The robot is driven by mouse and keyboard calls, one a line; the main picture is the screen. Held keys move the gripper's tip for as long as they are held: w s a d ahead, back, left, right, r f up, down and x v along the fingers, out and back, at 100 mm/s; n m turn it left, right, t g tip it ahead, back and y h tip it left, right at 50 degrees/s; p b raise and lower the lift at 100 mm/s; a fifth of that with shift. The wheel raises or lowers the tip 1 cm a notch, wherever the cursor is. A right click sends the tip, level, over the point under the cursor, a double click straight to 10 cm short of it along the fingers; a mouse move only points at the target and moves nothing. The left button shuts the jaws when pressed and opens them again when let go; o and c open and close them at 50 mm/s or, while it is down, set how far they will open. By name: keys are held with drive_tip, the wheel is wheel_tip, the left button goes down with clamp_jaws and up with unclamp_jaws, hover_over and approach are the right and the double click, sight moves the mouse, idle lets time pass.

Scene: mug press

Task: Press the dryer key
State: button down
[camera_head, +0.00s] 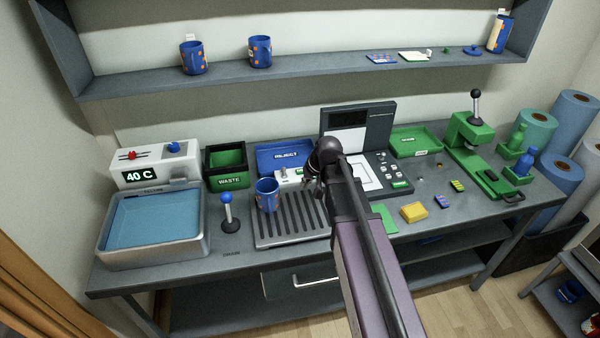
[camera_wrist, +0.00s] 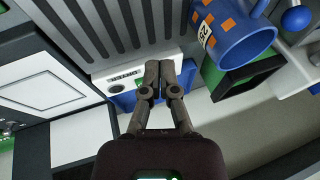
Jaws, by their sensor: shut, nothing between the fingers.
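A small white box (camera_head: 289,178) with a green key stands behind the drying rack, beside the blue mug (camera_head: 267,194). In the wrist view the white box (camera_wrist: 108,84) shows a dark label, a dark round part and a bit of green, partly covered by my fingers. I take it as the dryer box; its label is too small to read surely. My gripper (camera_wrist: 159,68) is shut and empty, with its fingertips over the box. I cannot tell whether they touch the key. In the head view my gripper (camera_head: 314,186) is at the box's right, partly hidden by my arm.
The blue mug with orange squares (camera_wrist: 236,30) stands close beside my fingers on the slatted rack (camera_head: 290,228). A green waste bin (camera_head: 228,182) and blue reject tray (camera_head: 268,151) are behind.

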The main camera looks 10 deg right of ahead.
sight(297, 169)
drive_tip(key=w+d+r+m+t+y, duration=0.1)
drive_tip(key=w+r+t+y, duration=0.1)
drive_tip(key=w, duration=1.4)
drive_tip(key=shift+d+r+t+b, duration=0.2)
drive_tip(key=shift+r+t+b, duration=0.3)
drive_tip(key=shift+t, duration=0.4)
drive_tip(key=shift+w+f, duration=0.1)
wheel_tip(297, 169, down, 9)
drive_tip(key=b, duration=0.8)
drive_tip(key=shift+b, duration=0.35)
drive_tip(key=shift+f+b, duration=0.75)
drive_tip(key=shift+b, duration=0.15)
idle(0.9)
drive_tip(key=shift+r, duration=0.2)
drive_tip(key=shift+r+p, duration=0.75)
drive_tip(key=shift+p, duration=0.2)
drive_tip(key=shift+r+p, duration=2.45)
drive_tip(key=shift+r, duration=0.05)
